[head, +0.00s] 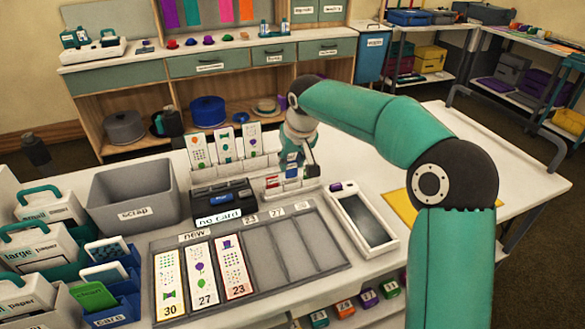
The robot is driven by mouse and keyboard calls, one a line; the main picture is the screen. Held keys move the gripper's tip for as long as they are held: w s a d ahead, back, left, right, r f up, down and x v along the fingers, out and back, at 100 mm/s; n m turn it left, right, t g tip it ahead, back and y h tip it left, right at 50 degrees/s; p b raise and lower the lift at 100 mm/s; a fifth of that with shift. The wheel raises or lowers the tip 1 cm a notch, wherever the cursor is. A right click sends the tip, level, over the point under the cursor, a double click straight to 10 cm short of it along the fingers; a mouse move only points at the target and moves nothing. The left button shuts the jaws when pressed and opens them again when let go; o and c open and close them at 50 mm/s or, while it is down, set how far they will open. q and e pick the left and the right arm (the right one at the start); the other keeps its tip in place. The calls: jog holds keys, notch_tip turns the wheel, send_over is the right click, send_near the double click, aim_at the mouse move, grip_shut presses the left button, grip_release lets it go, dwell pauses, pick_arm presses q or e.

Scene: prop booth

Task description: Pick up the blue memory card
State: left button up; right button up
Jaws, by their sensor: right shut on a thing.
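My right gripper (296,163) reaches down over a small card holder (292,188) on the worktable. It is shut on the blue memory card (291,173), which shows as a small blue patch at the fingertips. Whether the card is still seated in the holder or just clear of it is too small to tell. A red card (272,182) stands in the holder to the left of the blue one, and a pale one (309,171) is to its right. My left gripper is not in view.
A black device labelled "no card" (220,197) stands left of the holder. A white device with a dark screen (362,219) lies to the right. A tray (300,272) with printed strips is in front. A grey scrap bin (133,190) stands left. The table's right side is mostly clear.

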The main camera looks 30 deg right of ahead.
notch_tip(320, 180, up, 17)
jog(key=p, duration=0.5)
jog(key=shift+f, duration=0.2)
